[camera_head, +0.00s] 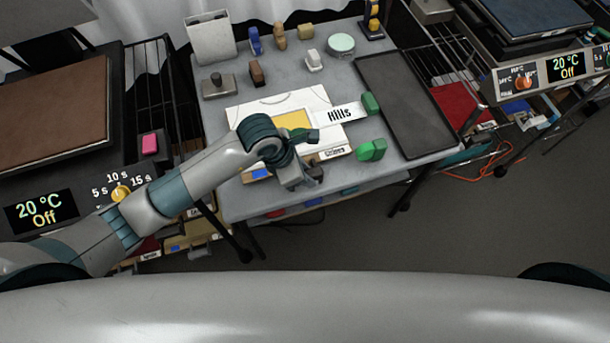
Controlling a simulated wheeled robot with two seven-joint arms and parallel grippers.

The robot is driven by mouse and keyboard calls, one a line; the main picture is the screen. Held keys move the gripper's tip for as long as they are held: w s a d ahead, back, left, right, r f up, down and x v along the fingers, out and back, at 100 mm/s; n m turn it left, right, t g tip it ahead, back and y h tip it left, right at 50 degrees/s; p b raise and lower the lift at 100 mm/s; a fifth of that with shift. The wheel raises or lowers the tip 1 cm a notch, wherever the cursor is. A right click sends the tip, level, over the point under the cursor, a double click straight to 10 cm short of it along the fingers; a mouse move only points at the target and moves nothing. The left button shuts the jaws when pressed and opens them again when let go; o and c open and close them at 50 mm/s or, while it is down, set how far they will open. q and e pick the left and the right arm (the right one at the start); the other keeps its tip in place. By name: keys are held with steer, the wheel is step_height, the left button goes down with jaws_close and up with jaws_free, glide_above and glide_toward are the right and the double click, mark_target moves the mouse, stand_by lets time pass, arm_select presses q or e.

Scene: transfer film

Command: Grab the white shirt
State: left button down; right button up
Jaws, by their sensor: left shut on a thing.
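The white shirt (245,109) lies flat on the grey table (225,195), with a curved line near its far edge. A yellow patch (292,119) shows on its middle, partly hidden by my left wrist. My left gripper (305,178) is at the shirt's near edge, pointing down. It is shut on the shirt, though the wrist hides most of the contact. My right gripper is not in view.
A dark tray (405,100) lies at the table's right. Small stamps and a white holder (210,38) stand behind. Heat presses flank the table.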

arm_select(q)
step_height(320, 180, up, 6)
steer(key=shift+w+f+b, duration=0.1)
steer(key=shift+f+b, duration=0.15)
steer(key=shift+b, duration=0.5)
steer(key=shift+r, duration=0.75)
